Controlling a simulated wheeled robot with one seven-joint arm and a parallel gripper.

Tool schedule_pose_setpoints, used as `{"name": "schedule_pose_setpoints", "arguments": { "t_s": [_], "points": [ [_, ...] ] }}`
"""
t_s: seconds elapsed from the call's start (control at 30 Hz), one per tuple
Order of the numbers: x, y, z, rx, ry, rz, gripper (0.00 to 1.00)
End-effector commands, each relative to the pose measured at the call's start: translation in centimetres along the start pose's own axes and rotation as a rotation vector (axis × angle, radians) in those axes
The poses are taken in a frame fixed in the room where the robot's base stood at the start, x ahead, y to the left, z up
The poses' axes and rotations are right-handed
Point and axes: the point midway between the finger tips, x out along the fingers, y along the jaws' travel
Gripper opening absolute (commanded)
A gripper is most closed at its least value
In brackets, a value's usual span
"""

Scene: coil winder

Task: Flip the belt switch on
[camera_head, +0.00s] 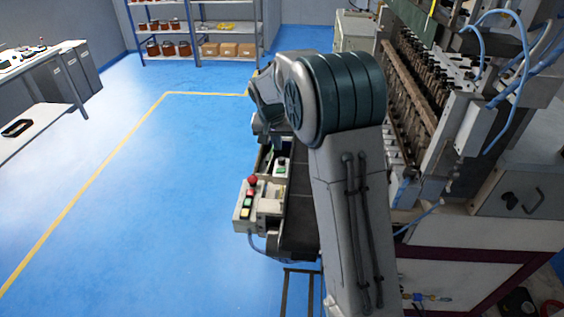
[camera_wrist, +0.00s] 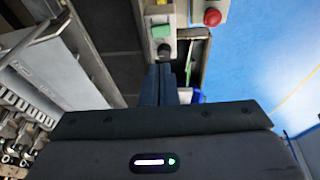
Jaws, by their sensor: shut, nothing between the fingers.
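A small pale switch box (camera_wrist: 160,22) with a green part and a dark round knob (camera_wrist: 163,50) is at the top middle of the wrist view. I take it to be the belt switch. It also shows on the conveyor's edge in the head view (camera_head: 281,167). My gripper (camera_wrist: 165,68) is shut and empty, its fingertips close to the knob end of the box in the wrist view. I cannot tell whether they touch it. In the head view my gripper (camera_head: 277,143) is small and partly hidden by my arm. The switch's on or off position is not clear.
A control box (camera_head: 243,211) with a red mushroom button (camera_head: 252,181) stands beside the conveyor belt (camera_head: 299,215). The coil winder (camera_head: 425,110) rises on the right. Shelves (camera_head: 199,30) stand at the back. The blue floor (camera_head: 150,200) on the left is clear.

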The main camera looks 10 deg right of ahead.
Motion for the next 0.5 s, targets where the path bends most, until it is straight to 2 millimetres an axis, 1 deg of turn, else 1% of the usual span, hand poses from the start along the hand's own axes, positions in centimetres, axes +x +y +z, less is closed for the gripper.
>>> {"name": "schedule_pose_setpoints", "arguments": {
  "t_s": [0.03,0.2,0.3,0.4,0.5],
  "points": [
    [1.1,0.1,0.1,0.000,-0.006,0.003,0.00],
    [4.6,0.0,0.1,-0.001,-0.005,0.002,0.00],
    [6.4,0.1,0.1,-0.001,-0.005,0.002,0.00],
    [7.8,0.3,0.6,-0.001,-0.005,0.001,0.00],
    [8.9,0.5,0.9,-0.001,-0.003,0.001,0.00]
  ]
}}
